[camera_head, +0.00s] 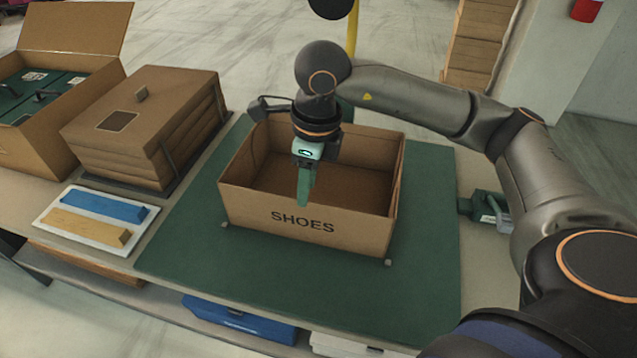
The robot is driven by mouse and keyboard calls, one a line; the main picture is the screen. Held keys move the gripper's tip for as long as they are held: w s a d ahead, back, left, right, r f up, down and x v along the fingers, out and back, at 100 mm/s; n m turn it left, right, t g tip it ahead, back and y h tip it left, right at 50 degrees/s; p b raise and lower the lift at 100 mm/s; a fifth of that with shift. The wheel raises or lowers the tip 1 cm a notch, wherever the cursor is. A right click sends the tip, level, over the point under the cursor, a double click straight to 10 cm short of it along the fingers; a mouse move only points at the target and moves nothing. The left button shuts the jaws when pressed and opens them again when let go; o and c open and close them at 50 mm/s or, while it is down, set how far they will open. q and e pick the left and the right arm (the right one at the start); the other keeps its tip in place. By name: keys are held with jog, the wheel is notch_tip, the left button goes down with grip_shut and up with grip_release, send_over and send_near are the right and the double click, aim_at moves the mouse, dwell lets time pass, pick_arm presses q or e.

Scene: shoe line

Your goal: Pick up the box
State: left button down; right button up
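An open cardboard box (240,208) marked "SHOES" stands upright on the green mat (400,305) on the table. The part of its inside that shows looks empty. My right arm reaches in from the right, and my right gripper (304,190) points down over the box opening, in front of the inside. Its green fingers look like one narrow piece from this angle, so the gap between them does not show. I cannot tell whether the fingertips touch the box. My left gripper is not in view.
A stack of flat cardboard (120,165) and an open carton (60,150) with green items stand at the left. A white tray (62,228) with a blue and a tan bar lies in front of them. The mat's front is clear.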

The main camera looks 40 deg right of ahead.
notch_tip(320, 180, down, 5)
send_over(304, 240)
jog(key=shift+w+f, duration=0.15)
jog(key=shift+f, duration=2.55)
jog(key=shift+c, duration=0.3)
grip_shut()
jog(key=shift+r, duration=0.1)
